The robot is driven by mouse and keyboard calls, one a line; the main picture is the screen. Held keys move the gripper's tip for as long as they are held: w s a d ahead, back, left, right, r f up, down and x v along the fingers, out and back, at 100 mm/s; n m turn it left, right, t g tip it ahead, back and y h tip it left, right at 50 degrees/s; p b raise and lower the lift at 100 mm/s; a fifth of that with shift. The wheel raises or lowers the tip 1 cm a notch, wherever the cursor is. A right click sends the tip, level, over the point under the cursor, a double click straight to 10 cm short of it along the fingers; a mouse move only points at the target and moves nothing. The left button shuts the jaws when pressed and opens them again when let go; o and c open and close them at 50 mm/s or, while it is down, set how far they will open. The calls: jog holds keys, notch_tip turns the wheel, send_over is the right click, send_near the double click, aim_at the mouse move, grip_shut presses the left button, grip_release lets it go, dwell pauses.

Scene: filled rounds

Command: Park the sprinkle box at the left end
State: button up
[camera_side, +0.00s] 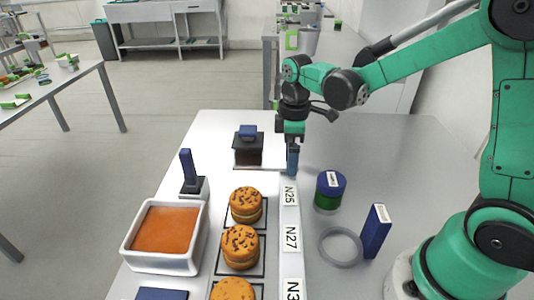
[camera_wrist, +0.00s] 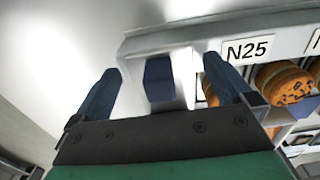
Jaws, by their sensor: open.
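A dark, squat box with a blue block-shaped grip on top (camera_side: 248,148), which looks like the sprinkle box, stands beyond the far end of the cookie row. My gripper (camera_side: 292,172) points down near the far end of the white label strip (camera_side: 291,213), to the right of that box in the side view. In the wrist view my gripper (camera_wrist: 164,88) is open, its two blue fingers wide apart. A dark blue block (camera_wrist: 160,80) shows between them, apart from both; it appears to be the box's grip. The box's body is not clear there.
Filled cookies (camera_side: 241,247) stand in a row on outlined squares, left of the strip. Left are a white tray of orange filling (camera_side: 134,258) and a blue-handled tool (camera_side: 187,170).

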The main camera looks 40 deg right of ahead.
jog(key=shift+r, duration=3.55)
jog(key=s+a+m+t, duration=0.2)
jog(key=s+m+t, duration=0.4)
jog(key=m, duration=0.3)
jog(key=shift+s+a+f+t, duration=0.2)
jog(key=shift+s+a+t, duration=0.2)
jog(key=shift+t, duration=0.1)
